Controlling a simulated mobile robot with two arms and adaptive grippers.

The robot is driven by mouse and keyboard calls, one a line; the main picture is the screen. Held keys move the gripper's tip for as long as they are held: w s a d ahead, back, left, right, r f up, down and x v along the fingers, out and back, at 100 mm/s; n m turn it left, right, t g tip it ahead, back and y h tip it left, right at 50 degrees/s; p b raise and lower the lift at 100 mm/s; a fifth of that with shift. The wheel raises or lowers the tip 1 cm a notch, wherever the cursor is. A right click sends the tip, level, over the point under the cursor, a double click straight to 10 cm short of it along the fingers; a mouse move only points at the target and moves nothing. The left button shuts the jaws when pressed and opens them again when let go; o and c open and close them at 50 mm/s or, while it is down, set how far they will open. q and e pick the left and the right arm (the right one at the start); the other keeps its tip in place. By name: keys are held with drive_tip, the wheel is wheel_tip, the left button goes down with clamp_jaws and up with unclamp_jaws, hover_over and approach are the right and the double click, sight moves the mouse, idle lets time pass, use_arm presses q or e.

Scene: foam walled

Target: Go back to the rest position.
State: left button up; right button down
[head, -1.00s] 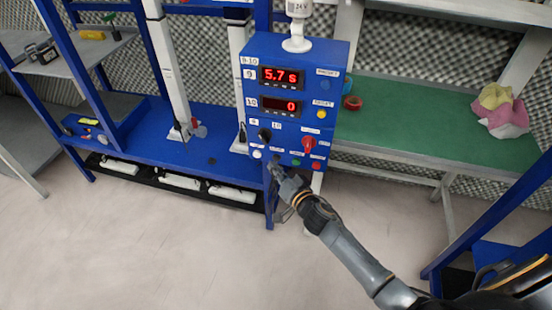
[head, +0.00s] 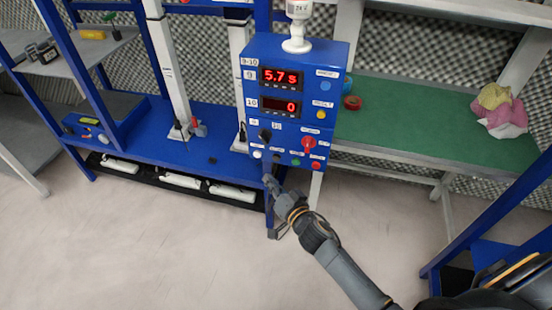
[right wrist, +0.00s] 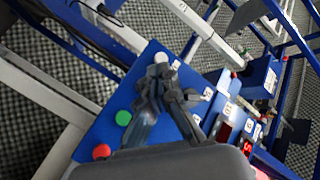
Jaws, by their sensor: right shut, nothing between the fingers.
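My right gripper (head: 270,184) is shut and empty, just below the lower left edge of the blue control box (head: 333,110) in the head view. My right arm reaches to it from the lower right. In the right wrist view the closed fingers (right wrist: 163,84) show in front of the box face (right wrist: 112,101), overlapping it in the picture. I cannot tell the exact gap. A green button (right wrist: 124,118), a red button (right wrist: 102,152) and a white button (right wrist: 160,58) show there. My left gripper is not in view.
The box displays (head: 281,77) read 5.7 s and 0. A blue bench (head: 150,135) with white columns stands left. A green-topped table (head: 420,120) with a red tape roll (head: 352,103) and a crumpled cloth (head: 500,112) is right. The floor (head: 130,240) in front is clear.

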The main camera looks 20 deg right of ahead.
idle(0.5)
drive_tip(key=s+d+f+n+g+h, duration=0.1)
drive_tip(key=s+f+g, duration=0.1)
drive_tip(key=s+f, duration=0.55)
drive_tip(key=s+d+f+n+g, duration=0.1)
drive_tip(key=s+d+f+g, duration=0.2)
drive_tip(key=f, duration=0.8)
drive_tip(key=s+f+n+g+h, duration=0.1)
drive_tip(key=s+f+g, duration=0.1)
drive_tip(key=s+f, duration=0.55)
drive_tip(key=s+d+f+n+g, duration=0.1)
drive_tip(key=s+f, duration=0.4)
drive_tip(key=s, duration=0.5)
drive_tip(key=s+d+f+n+g, duration=0.1)
drive_tip(key=s+f+g, duration=0.3)
drive_tip(key=s, duration=0.6)
drive_tip(key=s+f+n+g+h, duration=0.1)
drive_tip(key=s+f+n+g, duration=0.1)
drive_tip(key=s+f, duration=0.5)
drive_tip(key=s+g, duration=0.1)
drive_tip(key=s, duration=0.2)
drive_tip(key=shift+s+d+n, duration=0.3)
drive_tip(key=shift+s+d, duration=0.1)
